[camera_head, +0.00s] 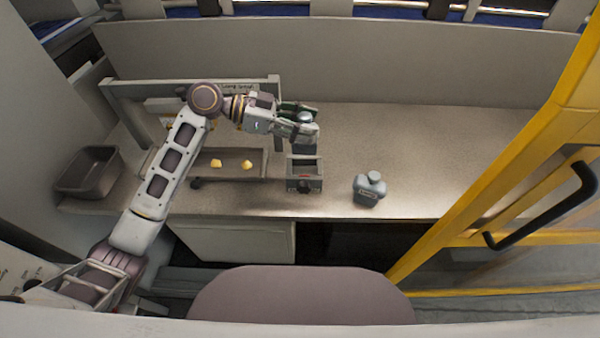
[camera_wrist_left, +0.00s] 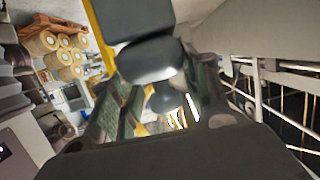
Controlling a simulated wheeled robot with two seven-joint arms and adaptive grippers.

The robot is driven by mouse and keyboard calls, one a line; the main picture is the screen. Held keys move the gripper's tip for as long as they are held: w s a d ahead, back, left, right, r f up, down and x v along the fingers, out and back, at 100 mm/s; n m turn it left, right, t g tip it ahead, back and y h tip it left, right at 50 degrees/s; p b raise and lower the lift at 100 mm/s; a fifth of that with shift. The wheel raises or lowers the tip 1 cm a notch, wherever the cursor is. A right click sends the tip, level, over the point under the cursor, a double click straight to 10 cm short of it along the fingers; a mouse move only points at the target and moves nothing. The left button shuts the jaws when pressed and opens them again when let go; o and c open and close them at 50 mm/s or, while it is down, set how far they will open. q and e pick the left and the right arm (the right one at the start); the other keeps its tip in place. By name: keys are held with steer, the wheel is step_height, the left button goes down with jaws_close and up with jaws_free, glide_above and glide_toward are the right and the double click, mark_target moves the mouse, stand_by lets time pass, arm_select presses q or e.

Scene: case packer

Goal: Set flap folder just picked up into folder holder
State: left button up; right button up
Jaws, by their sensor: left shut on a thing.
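My left gripper (camera_head: 306,118) is shut on the flap folder, a dark grey rounded piece that shows large between the green-sided fingers in the left wrist view (camera_wrist_left: 150,60). In the head view the fingers cover much of the folder, and a dark part shows just under them (camera_head: 305,148). The folder holder seems to be the small grey open-topped box (camera_head: 304,185) on the counter. My left gripper is above and behind this box in the picture. I cannot tell whether the folder touches the box. My right gripper is not in view.
A shallow tray (camera_head: 262,178) with two yellow pieces lies left of the box. A dark bin (camera_head: 88,172) is at the far left. The counter (camera_head: 420,150) is clear at right, up to a yellow frame (camera_head: 530,160).

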arm_select(q)
steer(key=shift+d, duration=0.15)
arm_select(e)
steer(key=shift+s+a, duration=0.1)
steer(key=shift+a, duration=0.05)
arm_select(q)
steer(key=shift+f, duration=0.25)
step_height(320, 180, down, 5)
steer(key=shift+r+p, duration=0.1)
steer(key=shift+p, duration=0.25)
steer(key=shift+f, duration=0.45)
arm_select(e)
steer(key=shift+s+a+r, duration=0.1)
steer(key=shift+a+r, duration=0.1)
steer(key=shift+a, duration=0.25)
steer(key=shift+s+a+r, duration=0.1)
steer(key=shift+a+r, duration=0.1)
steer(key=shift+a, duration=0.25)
arm_select(q)
steer(key=shift+f+p, duration=0.3)
steer(key=shift+f, duration=1.6)
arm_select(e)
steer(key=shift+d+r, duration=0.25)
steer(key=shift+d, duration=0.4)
